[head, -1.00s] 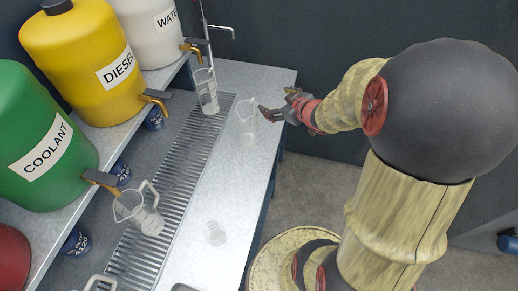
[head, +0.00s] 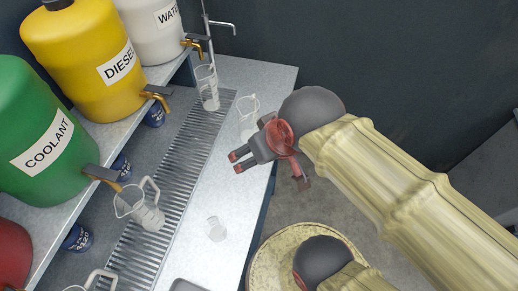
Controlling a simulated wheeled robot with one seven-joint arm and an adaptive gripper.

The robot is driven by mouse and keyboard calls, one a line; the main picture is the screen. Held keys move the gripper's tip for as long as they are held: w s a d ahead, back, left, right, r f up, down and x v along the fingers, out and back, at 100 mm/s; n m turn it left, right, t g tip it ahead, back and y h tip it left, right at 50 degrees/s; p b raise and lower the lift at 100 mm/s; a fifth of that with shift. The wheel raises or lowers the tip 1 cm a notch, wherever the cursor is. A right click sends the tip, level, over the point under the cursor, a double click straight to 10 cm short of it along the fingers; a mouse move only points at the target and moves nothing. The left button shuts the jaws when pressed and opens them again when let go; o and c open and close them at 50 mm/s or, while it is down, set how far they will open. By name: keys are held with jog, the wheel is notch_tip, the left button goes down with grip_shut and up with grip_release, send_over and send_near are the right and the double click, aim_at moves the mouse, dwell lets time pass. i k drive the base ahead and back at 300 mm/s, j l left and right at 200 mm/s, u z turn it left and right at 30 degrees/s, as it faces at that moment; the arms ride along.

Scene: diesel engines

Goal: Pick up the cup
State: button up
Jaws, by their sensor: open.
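A small clear cup (head: 216,229) without a visible handle stands on the pale bench top (head: 206,262), near its front edge. Larger clear jugs with handles are also in the head view: one stands on the bench (head: 248,124) behind my gripper, partly hidden by it. Another jug (head: 208,90) is on the grate at the back, and another (head: 143,208) is at the grate's left edge below the coolant tap. My gripper (head: 235,163) is open and empty above the bench, its fingers pointing left. It is apart from the small cup, farther back.
A slotted drain grate (head: 172,180) runs along the bench. A shelf on the left holds green coolant (head: 40,135), yellow diesel (head: 85,50) and white water (head: 150,30) tanks with taps. A thin upright pipe (head: 207,40) stands at the back. Bench around the small cup is mostly clear.

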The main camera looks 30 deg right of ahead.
aim_at(215, 228)
jog(key=u, duration=1)
jog(key=k+j+z, duration=0.45)
jog(key=k+j, duration=0.2)
jog(key=k, duration=0.15)
jog(key=k+j+z, duration=0.25)
jog(key=k, duration=0.15)
